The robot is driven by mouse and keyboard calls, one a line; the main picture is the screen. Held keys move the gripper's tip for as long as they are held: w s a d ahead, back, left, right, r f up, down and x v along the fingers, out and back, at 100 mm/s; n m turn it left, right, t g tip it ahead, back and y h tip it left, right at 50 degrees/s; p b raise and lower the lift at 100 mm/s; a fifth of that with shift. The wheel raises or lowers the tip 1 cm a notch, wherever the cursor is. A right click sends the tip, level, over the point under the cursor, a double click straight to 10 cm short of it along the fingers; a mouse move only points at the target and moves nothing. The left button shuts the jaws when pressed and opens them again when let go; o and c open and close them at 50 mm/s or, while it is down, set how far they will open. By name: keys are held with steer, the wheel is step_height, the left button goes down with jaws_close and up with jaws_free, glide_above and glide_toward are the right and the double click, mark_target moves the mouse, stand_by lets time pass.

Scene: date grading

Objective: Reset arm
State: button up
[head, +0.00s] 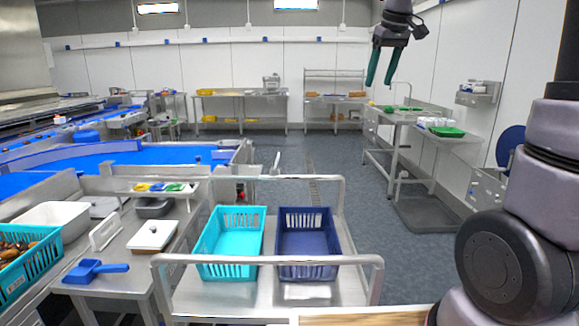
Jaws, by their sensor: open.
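My gripper (382,68) hangs high at the top right of centre in the head view, with its two green fingers pointing down. The fingers are spread apart and nothing is between them. Part of my arm fills the right edge of the view. The wrist shows at the top, and the links joining it to the rest of the arm are out of frame. The gripper appears clear of every surface, well above the floor.
A steel cart (190,300) in front carries a turquoise basket (215,270) and a navy basket (307,271), both apparently empty. A blue scoop (92,270) lies on the left bench. Blue conveyors (100,160) run at left. Steel tables stand at right. The middle floor (350,190) is clear.

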steer(key=s+f+m+t, duration=0.1)
steer(key=s+m, duration=0.3)
steer(key=s, duration=0.7)
steer(key=s+d+f+m+t+y, duration=0.1)
steer(key=s+f+m, duration=0.3)
steer(key=s, duration=0.8)
steer(key=shift+s+t, duration=0.3)
steer(key=shift+t, duration=0.1)
steer(key=shift+o, duration=0.4)
steer(key=shift+w+r, duration=0.1)
